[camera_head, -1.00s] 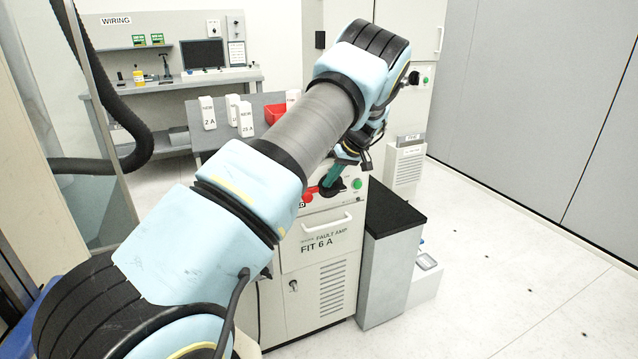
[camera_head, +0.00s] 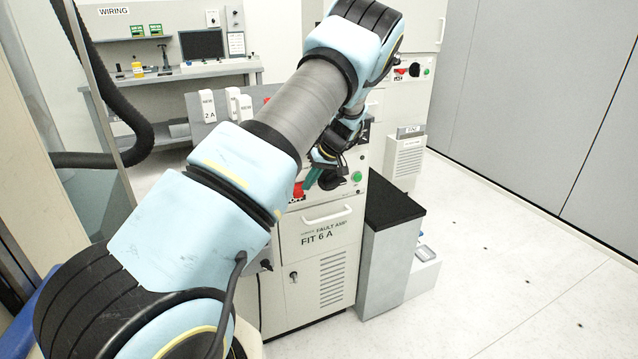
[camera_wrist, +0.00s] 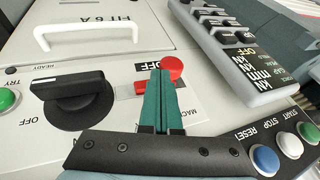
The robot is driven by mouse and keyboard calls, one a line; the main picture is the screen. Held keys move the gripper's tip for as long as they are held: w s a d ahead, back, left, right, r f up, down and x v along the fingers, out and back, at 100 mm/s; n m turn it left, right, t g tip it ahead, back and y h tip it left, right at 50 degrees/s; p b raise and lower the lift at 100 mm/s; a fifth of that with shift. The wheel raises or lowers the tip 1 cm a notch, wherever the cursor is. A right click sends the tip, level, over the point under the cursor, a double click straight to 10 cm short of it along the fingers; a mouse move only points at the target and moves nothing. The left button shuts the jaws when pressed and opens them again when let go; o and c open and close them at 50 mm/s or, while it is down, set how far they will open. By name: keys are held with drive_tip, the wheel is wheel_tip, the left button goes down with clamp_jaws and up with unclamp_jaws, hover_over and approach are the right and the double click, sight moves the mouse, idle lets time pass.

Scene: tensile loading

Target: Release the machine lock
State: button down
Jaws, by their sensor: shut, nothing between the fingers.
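On the front panel of the cabinet marked FIT 6 A, a red lever or handle (camera_wrist: 133,89) with a round red end (camera_wrist: 172,68) shows in the wrist view, partly hidden behind my fingers. A black OFF label and lettering starting "MAC" are beside it. In the head view the red part (camera_head: 298,188) is just left of my fingers. My gripper (camera_wrist: 166,72) has green fingers shut together with nothing between them. The tips overlap the red part in view; I cannot tell whether they touch. My gripper also shows in the head view (camera_head: 311,182).
A black rotary knob (camera_wrist: 76,98) marked OFF, READY and TRY is left of my fingers in the wrist view, beside a green button (camera_wrist: 8,100). A keypad (camera_wrist: 235,50) and START, STOP, RESET buttons (camera_wrist: 265,160) are at the right. A white drawer handle (camera_wrist: 85,32) protrudes.

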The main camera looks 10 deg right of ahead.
drive_tip(key=shift+s+a, duration=0.15)
drive_tip(key=shift+a, duration=0.2)
drive_tip(key=b+v, duration=0.3)
drive_tip(key=v, duration=0.8)
drive_tip(key=s+a+m+h, duration=0.2)
drive_tip(key=s+a, duration=0.9)
drive_tip(key=s, duration=0.2)
drive_tip(key=s+a+m+g+h, duration=0.1)
drive_tip(key=s+a+m+h, duration=0.1)
drive_tip(key=s+a, duration=0.9)
drive_tip(key=s+h, duration=0.1)
drive_tip(key=s, duration=0.2)
drive_tip(key=shift+r, duration=0.3)
drive_tip(key=c, duration=1.6)
unclamp_jaws()
drive_tip(key=shift+a, duration=0.15)
